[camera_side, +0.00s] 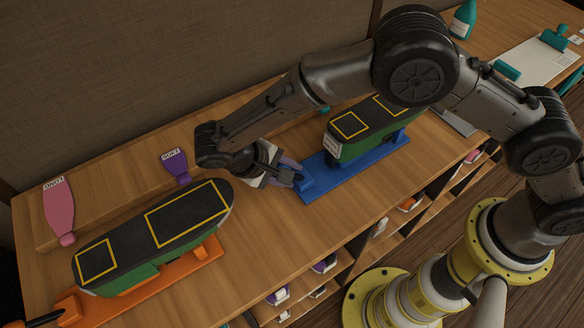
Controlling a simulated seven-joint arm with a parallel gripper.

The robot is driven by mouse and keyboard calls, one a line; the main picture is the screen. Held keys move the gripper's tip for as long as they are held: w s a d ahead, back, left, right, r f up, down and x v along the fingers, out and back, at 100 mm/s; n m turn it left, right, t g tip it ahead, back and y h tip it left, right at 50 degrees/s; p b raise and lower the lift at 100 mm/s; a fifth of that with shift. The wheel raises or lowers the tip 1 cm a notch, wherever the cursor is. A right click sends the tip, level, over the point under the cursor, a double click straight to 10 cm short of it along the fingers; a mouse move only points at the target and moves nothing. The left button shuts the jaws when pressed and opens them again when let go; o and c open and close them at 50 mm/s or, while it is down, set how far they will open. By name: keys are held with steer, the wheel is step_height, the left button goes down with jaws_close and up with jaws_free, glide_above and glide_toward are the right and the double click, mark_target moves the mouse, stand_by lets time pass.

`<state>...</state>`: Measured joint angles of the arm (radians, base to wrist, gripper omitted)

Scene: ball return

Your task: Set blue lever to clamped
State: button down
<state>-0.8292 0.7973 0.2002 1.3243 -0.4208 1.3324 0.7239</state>
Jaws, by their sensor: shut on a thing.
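The blue fixture (345,172) is a flat blue base under a dark green and black block (371,135) with yellow-outlined rectangles on top. A raised blue part (306,180) stands at its left end. My gripper (291,177) is at this end, with its fingers shut on the blue lever. The fingers and my wrist cover most of the lever, so its exact angle is hard to tell.
An orange fixture (178,271) with a similar long block (160,237) stands at the front left. Shelves with shoes are below the bench edge. A teal bottle (463,20) stands at the back right.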

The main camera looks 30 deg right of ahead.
steer(key=shift+a+h, duration=0.15)
steer(key=shift+h, duration=0.15)
steer(key=c, duration=0.5)
jaws_free()
steer(key=shift+f, duration=0.1)
steer(key=shift+v, duration=6.95)
steer(key=shift+c, duration=0.4)
